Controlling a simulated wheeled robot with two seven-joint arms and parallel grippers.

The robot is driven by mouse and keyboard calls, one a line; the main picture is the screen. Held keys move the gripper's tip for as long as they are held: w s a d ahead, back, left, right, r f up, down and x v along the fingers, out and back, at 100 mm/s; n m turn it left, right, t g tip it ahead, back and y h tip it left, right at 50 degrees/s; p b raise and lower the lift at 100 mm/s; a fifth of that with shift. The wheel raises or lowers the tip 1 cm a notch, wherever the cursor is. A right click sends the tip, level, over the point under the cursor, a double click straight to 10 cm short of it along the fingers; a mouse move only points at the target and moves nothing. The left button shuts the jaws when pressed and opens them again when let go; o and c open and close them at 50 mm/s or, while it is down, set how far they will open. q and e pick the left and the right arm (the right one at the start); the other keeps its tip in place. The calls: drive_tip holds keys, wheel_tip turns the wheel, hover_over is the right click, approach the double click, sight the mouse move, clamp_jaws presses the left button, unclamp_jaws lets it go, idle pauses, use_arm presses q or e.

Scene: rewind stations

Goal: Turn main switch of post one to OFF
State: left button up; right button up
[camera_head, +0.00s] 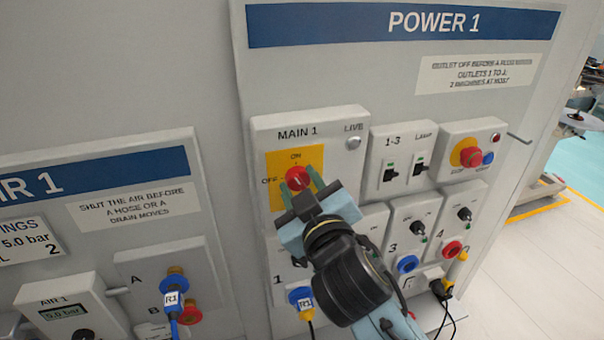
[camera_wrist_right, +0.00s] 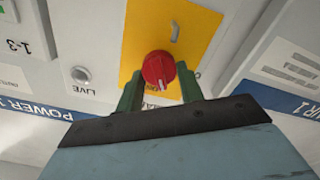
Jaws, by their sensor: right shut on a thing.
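The main switch is a red rotary knob (camera_head: 298,178) on a yellow plate (camera_head: 283,161) marked ON and OFF, on the MAIN 1 box under the POWER 1 sign. My right gripper (camera_head: 299,185) reaches it from below, its green fingers on either side of the knob. In the right wrist view the red knob (camera_wrist_right: 158,69) sits between the two fingers (camera_wrist_right: 159,88), shut on it. The OFF mark lies left of the knob in the head view and ON above it. The knob's exact pointer angle is hard to tell. My left gripper is not in view.
To the right are the 1-3 and Lamp switches (camera_head: 404,172) and a red emergency button (camera_head: 470,156). The AIR 1 panel (camera_head: 95,170) is at left. Open floor lies at far right.

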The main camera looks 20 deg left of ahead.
drive_tip(key=shift+n+p, duration=0.35)
drive_tip(key=shift+n, duration=1.55)
drive_tip(key=n, duration=0.4)
drive_tip(key=shift+f+n, duration=0.15)
drive_tip(key=shift+n, duration=1.95)
drive_tip(key=o, duration=1)
drive_tip(key=shift+s, duration=0.1)
drive_tip(key=shift+f, duration=0.15)
drive_tip(key=shift+f, duration=0.15)
